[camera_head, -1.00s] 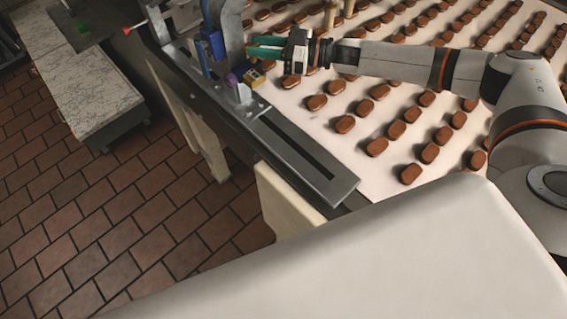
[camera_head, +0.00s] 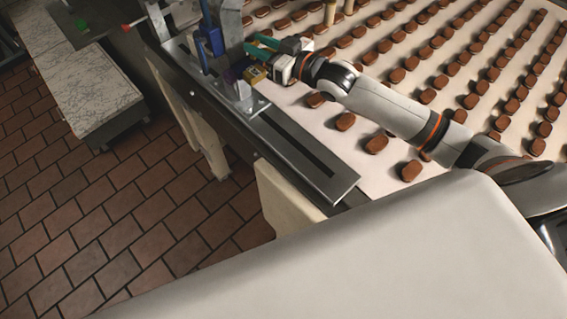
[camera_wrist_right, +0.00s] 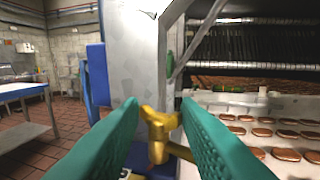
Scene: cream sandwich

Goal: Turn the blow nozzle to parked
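A brass, T-shaped fitting (camera_wrist_right: 157,132), which looks like the blow nozzle, shows in the right wrist view in front of a grey metal post (camera_wrist_right: 135,55). My right gripper (camera_wrist_right: 160,105) has teal fingers spread apart, one on each side of the fitting. I cannot tell whether they touch it. In the head view my right gripper (camera_head: 256,47) is beside the upright metal bracket, just above a small yellow block (camera_head: 255,75). The nozzle is not clear there, partly hidden by the gripper. My left gripper is not in view.
A white conveyor belt (camera_head: 335,165) carries many brown biscuits in rows. A slotted metal rail (camera_head: 300,150) runs along its near edge. A blue part (camera_head: 212,40) stands by the bracket. A marble-topped table (camera_head: 85,85) is at left, with open tiled floor between.

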